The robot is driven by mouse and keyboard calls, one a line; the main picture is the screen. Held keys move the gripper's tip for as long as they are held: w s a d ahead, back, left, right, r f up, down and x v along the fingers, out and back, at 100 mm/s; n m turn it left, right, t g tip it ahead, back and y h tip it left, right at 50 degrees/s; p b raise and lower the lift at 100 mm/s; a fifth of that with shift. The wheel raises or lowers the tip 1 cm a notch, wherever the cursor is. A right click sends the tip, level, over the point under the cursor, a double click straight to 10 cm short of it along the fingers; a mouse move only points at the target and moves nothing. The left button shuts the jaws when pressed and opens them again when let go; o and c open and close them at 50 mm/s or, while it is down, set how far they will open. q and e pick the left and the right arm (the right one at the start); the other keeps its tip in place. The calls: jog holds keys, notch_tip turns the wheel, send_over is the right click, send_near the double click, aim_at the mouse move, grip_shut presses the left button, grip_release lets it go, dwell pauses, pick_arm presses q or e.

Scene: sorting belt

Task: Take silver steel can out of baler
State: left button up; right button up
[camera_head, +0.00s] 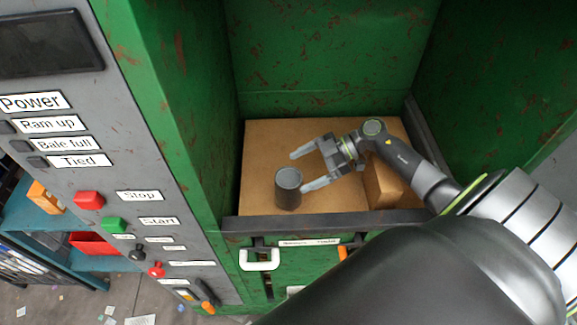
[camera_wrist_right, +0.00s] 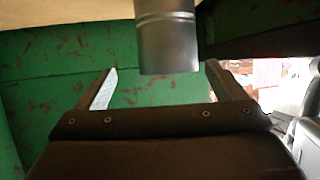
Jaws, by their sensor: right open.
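The silver steel can (camera_head: 288,189) stands upright on cardboard (camera_head: 262,150) inside the green baler (camera_head: 330,60), near its front edge. It also shows in the right wrist view (camera_wrist_right: 166,38), at the top between the fingers. My right gripper (camera_head: 297,171) reaches in from the right and is open. Its fingertips point left toward the can, with the nearer fingertip close beside it. I cannot tell whether that finger touches the can. In the right wrist view the gripper (camera_wrist_right: 160,82) has one finger on either side of the can, with gaps. My left gripper is not in view.
A cardboard box (camera_head: 382,185) stands right of the can under my right arm. The baler's dark front sill (camera_head: 320,220) and green side walls bound the opening. A grey control panel (camera_head: 105,170) with buttons is at left. The cardboard behind the can is clear.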

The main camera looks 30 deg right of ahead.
aim_at(290, 176)
jog(key=x, duration=0.2)
jog(key=b+x, duration=0.1)
jog(key=x, duration=0.1)
jog(key=b+x, duration=0.1)
jog(key=shift+s+a+r, duration=0.1)
jog(key=shift+s+a, duration=0.15)
jog(key=shift+a, duration=0.4)
jog(key=shift+w+a, duration=0.2)
jog(key=shift+a, duration=0.25)
jog(key=shift+c, duration=0.8)
jog(key=c, duration=1.2)
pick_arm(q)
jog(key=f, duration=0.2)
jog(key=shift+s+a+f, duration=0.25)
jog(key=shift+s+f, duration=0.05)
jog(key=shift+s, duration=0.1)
pick_arm(e)
jog(key=shift+o, duration=0.2)
jog(key=shift+r, duration=0.1)
